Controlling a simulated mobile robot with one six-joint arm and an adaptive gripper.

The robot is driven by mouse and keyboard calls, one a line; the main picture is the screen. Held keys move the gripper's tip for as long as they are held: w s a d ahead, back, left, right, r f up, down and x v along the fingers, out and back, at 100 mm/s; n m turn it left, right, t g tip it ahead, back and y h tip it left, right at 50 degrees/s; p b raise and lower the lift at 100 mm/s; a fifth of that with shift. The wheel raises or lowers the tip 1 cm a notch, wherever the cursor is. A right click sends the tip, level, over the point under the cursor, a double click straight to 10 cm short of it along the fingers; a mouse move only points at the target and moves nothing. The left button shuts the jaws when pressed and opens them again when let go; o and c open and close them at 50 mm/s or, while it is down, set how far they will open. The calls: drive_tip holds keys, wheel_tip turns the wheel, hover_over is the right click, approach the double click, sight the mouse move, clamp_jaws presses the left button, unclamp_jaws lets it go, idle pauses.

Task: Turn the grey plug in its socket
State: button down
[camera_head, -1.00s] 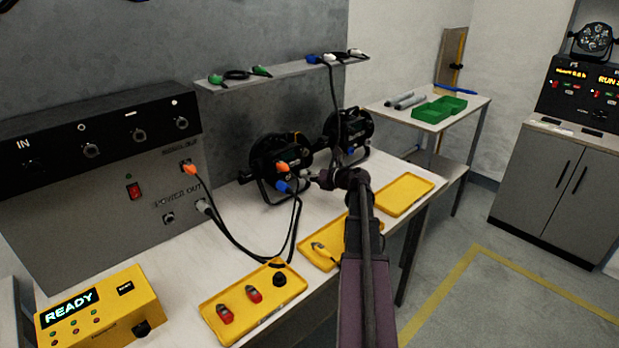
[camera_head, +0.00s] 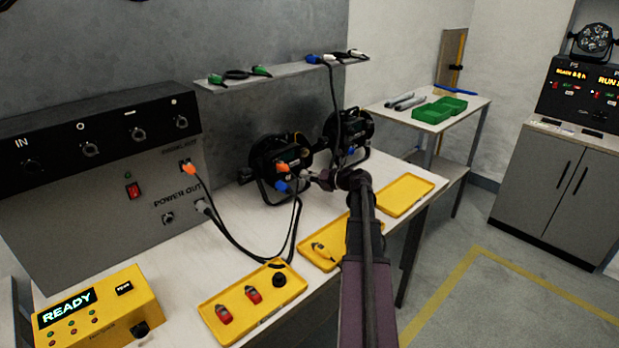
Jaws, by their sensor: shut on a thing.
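My gripper (camera_head: 312,176) reaches in from the right, low at the near par can (camera_head: 268,160), the left one of two black cans on the bench. It is shut on a small pale grey piece (camera_head: 304,173), which looks like a grey plug at the can's back. The fingers hide part of it, and I cannot tell its turn angle or how deep it sits. An orange plug (camera_head: 283,168) and a blue plug (camera_head: 281,186) show just left of it. Another grey plug (camera_head: 203,206) sits in the panel beside the POWER OUT label.
Black cables (camera_head: 240,246) loop over the bench between panel and can. The second par can (camera_head: 348,130) stands close behind my wrist. Yellow trays (camera_head: 215,307) line the front edge, with a yellow READY box (camera_head: 95,310) at left. A shelf (camera_head: 290,75) hangs above.

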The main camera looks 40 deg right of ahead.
idle(0.4)
drive_tip(key=shift+c, duration=1.3)
unclamp_jaws()
